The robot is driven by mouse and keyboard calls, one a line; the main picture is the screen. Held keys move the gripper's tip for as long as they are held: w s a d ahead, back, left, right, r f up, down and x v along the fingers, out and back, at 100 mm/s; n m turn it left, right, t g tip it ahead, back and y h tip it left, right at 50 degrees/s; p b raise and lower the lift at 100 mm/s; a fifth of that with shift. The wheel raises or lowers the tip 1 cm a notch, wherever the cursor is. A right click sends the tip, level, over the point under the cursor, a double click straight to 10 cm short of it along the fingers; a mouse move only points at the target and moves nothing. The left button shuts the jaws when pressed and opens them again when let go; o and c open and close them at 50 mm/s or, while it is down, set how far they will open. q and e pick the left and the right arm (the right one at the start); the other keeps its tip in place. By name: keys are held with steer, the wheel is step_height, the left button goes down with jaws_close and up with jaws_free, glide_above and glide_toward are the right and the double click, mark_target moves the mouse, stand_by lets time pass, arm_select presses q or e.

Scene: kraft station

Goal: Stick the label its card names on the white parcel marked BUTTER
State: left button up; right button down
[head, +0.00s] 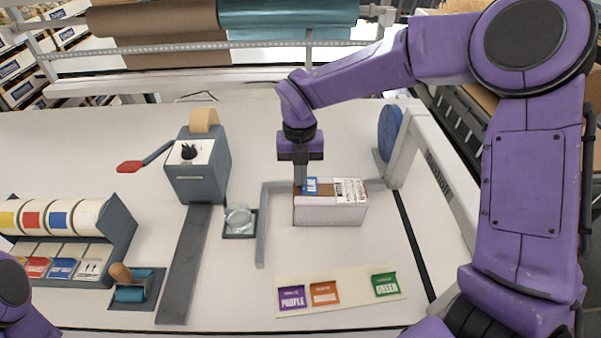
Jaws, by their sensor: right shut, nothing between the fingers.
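The white parcel (330,214) stands inside a grey corner frame in the middle of the table. The backing sheet (355,290) at the front carries purple (291,297), orange (324,292) and green (385,284) labels. My left gripper is out of view.
A grey dispenser (195,170) with a red-handled lever stands left of the parcel, beside a small glass dish (238,218). A rack of coloured rolls (60,220) and a teal roller (131,292) are at the left. A grey frame (448,180) bounds the right.

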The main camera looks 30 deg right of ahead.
steer(key=shift+f+b, duration=0.35)
steer(key=shift+f, duration=0.1)
stand_by(0.3)
steer(key=c, duration=1.3)
jaws_free()
steer(key=shift+r, duration=0.1)
steer(key=shift+r+p, duration=1.7)
steer(key=shift+r, duration=0.45)
